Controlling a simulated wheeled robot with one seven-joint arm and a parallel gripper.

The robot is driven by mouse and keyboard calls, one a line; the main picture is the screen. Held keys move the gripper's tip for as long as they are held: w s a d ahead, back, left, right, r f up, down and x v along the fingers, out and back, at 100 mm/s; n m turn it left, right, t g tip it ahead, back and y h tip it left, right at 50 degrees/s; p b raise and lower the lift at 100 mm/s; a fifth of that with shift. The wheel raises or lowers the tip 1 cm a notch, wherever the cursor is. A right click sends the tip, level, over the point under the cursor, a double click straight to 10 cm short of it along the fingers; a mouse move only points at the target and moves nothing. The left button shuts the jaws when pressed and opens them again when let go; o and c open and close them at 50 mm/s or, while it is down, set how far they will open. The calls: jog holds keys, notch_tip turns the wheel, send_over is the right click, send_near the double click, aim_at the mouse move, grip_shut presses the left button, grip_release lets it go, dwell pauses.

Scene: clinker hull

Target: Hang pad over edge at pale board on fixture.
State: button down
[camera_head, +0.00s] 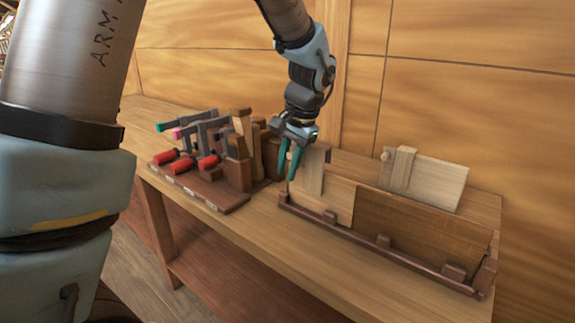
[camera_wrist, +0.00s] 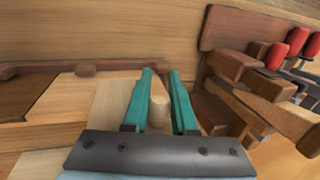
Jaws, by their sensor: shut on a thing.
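The fixture (camera_head: 365,243) is a dark brown rail with small stops, standing on the bench. It holds a pale board (camera_head: 340,196) at its left and a darker brown board to the right. A pale wooden pad (camera_head: 312,172) is at the top left of the pale board, its front face lying along the board. My gripper (camera_head: 291,162) points down at the pad's left side, with its teal fingers around a round wooden peg (camera_wrist: 158,112). In the wrist view the pad (camera_wrist: 112,103) lies beside the fingers. Whether it rests on the board's edge is hidden.
A brown board (camera_head: 425,235) fills the fixture's right. Behind it leans another pale board (camera_head: 440,182) with a similar pad (camera_head: 403,168). Left of my gripper, a dark rack (camera_head: 205,195) carries red-handled clamps (camera_head: 208,162) and wooden blocks (camera_head: 238,172), close by. The bench front is clear.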

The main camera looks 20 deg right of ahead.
jog(key=shift+f+b, duration=1.45)
jog(key=shift+f, duration=1.2)
jog(key=shift+f, duration=0.25)
jog(key=c, duration=0.6)
grip_release()
jog(key=shift+c, duration=0.2)
jog(key=b+v, duration=0.1)
jog(key=v, duration=1)
jog(key=shift+w+f, duration=0.1)
